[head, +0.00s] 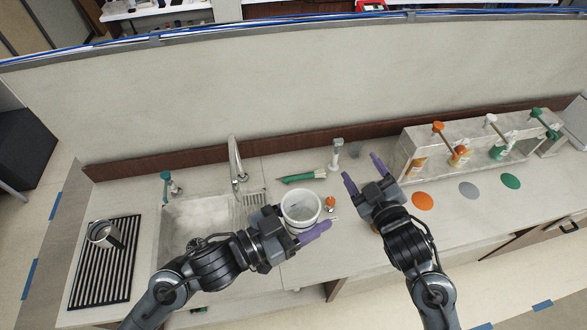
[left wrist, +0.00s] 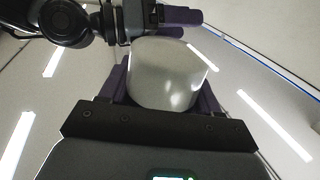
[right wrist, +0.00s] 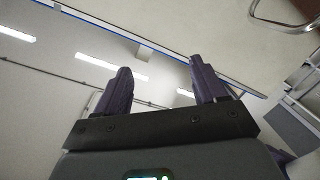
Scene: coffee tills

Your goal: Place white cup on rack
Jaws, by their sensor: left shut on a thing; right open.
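The white cup (head: 301,206) is in my left gripper (head: 300,226), above the counter just right of the sink in the head view. The left gripper's purple fingers are shut on it, one on each side. The cup (left wrist: 166,72) fills the middle of the left wrist view between the fingers. My right gripper (head: 362,176) is open and empty, to the right of the cup, with its fingers (right wrist: 160,88) spread in the right wrist view. The black slatted rack (head: 104,268) lies at the far left of the counter. A metal pitcher (head: 104,234) stands on its upper part.
A sink (head: 195,222) with a tall faucet (head: 236,160) lies between the rack and the cup. A green-handled tool (head: 298,178) and a small orange-topped item (head: 330,203) lie near the cup. Pump bottles (head: 462,153) stand at right beside coloured discs (head: 469,190). The rack's lower part is clear.

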